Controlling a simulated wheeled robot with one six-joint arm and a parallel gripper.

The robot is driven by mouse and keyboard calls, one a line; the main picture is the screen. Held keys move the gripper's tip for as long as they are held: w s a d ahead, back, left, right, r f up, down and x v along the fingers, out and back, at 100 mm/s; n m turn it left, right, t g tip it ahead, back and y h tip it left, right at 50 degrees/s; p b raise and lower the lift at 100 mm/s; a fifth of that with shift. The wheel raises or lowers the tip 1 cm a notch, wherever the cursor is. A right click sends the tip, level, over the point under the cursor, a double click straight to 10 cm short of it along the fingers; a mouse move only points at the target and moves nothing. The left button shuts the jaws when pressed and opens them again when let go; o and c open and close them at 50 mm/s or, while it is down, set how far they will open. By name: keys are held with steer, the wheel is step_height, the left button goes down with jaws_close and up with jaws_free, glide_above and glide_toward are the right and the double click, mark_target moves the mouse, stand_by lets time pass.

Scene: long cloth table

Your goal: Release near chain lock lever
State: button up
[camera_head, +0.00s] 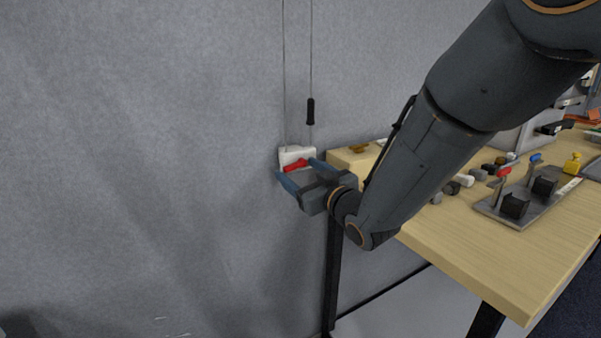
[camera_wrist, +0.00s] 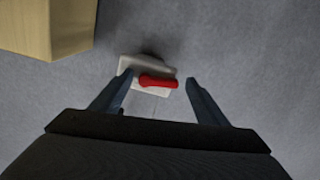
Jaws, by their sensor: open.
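The chain lock lever (camera_head: 296,166) is a short red handle on a white wall block (camera_head: 297,152). Two thin cords run up the wall from the block. My gripper (camera_head: 298,177) is open in front of it, its two blue fingers pointing at the wall. In the wrist view the red lever (camera_wrist: 158,82) lies between the two fingertips of my gripper (camera_wrist: 159,80), with a gap to the right finger. The left fingertip overlaps the left end of the white block (camera_wrist: 132,66). Whether any finger touches lever or block, I cannot tell.
A black cord grip (camera_head: 310,111) hangs above the block. A wooden table (camera_head: 450,235) stands close on the right, and its corner shows in the wrist view (camera_wrist: 50,28). It holds several blocks and a grey fixture tray (camera_head: 528,222). The wall on the left is clear.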

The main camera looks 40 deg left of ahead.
steer(key=shift+d, duration=0.1)
steer(key=v, duration=0.7)
steer(key=shift+s+d+b, duration=0.15)
steer(key=shift+d+b, duration=0.15)
steer(key=shift+b, duration=0.15)
